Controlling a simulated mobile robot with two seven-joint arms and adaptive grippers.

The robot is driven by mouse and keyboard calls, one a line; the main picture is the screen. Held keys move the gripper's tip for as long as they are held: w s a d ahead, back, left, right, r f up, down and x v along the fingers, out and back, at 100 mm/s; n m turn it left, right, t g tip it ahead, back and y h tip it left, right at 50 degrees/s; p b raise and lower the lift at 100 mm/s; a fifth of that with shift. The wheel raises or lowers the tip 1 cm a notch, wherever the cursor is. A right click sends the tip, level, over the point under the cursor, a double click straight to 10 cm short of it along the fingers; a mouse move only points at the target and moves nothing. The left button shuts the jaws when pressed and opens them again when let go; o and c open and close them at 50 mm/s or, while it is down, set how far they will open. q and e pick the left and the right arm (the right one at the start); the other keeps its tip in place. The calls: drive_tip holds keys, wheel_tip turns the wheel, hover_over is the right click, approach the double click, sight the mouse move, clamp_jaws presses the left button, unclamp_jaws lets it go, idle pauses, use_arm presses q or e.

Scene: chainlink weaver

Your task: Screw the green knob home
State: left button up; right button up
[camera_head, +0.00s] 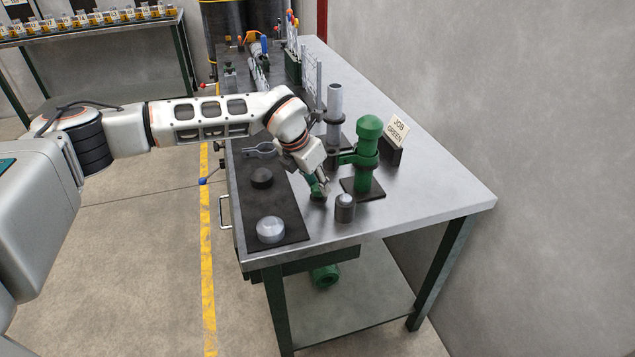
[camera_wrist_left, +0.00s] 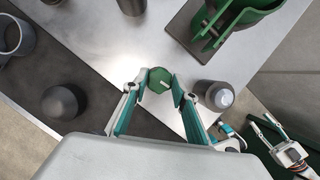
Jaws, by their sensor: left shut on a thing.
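The green knob (camera_wrist_left: 159,80) sits between the two fingertips of my left gripper (camera_wrist_left: 157,90), which is shut on it. It has a short pale mark on top. In the head view my left gripper (camera_head: 318,188) is low over the bench, left of the green post (camera_head: 366,160) and apart from it. The post stands upright on a dark base plate, with a green clamp bracket at its side that also shows in the wrist view (camera_wrist_left: 232,18). What lies under the knob is hidden.
A short grey cylinder (camera_head: 345,208) stands close to my left gripper. A dark knob (camera_head: 261,178) and a pale grey knob (camera_head: 270,230) rest on the dark mat (camera_head: 290,232). A JOB GREEN sign (camera_head: 397,128) and a grey post (camera_head: 334,105) stand behind. The bench's right front is clear.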

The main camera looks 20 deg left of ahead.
use_arm(q)
drive_tip(key=m, duration=0.2)
drive_tip(key=m+g+h, duration=0.1)
drive_tip(key=m, duration=0.1)
drive_tip(key=shift+w+a+r+m+h+p, duration=0.1)
drive_tip(key=shift+w+m+h+p, duration=0.05)
drive_tip(key=shift+m+h+p, duration=0.2)
drive_tip(key=m+g, duration=0.1)
drive_tip(key=m, duration=0.2)
drive_tip(key=shift+w+m+h, duration=0.1)
drive_tip(key=shift+m+h, duration=0.15)
drive_tip(key=shift+w+m+g+b, duration=0.1)
drive_tip(key=shift+m+g+b, duration=0.4)
drive_tip(key=shift+m, duration=0.7)
drive_tip(key=shift+a+m+g+b, duration=0.1)
drive_tip(key=shift+m+g+b, duration=0.3)
drive_tip(key=shift+m, duration=0.6)
drive_tip(key=o, duration=1.1)
drive_tip(key=shift+c, duration=0.2)
